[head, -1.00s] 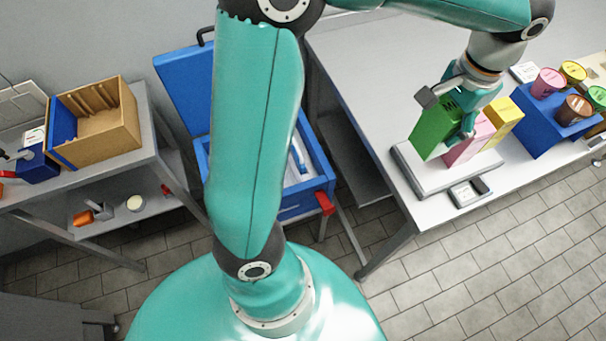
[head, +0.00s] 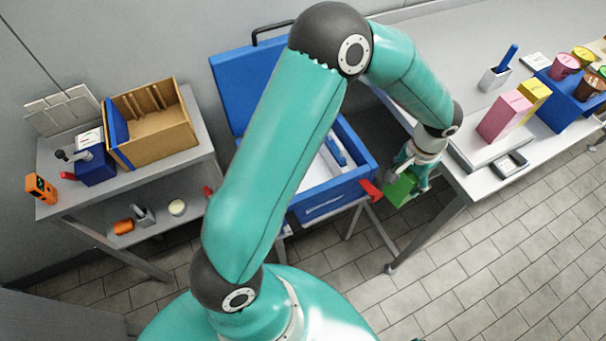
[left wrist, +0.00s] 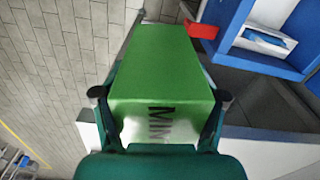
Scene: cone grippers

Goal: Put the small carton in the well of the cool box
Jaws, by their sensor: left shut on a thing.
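My left gripper (head: 411,178) is shut on a green carton (head: 401,191), held in the air between the cool box and the right-hand table. In the left wrist view the green carton (left wrist: 165,75) lies between the two fingers, with the letters "MIN" on its near end. The blue cool box (head: 335,196) stands open, its lid (head: 240,85) raised at the back. My left arm hides part of its inside; a white interior with a blue part shows. The cool box also shows at the top right of the left wrist view (left wrist: 225,22). My right gripper is not in view.
A red latch (head: 371,190) sticks out from the cool box beside the carton. On the right table a pink carton (head: 504,117) and a yellow carton (head: 536,95) stand on a grey scale. A cardboard box (head: 152,125) stands on the left shelf unit.

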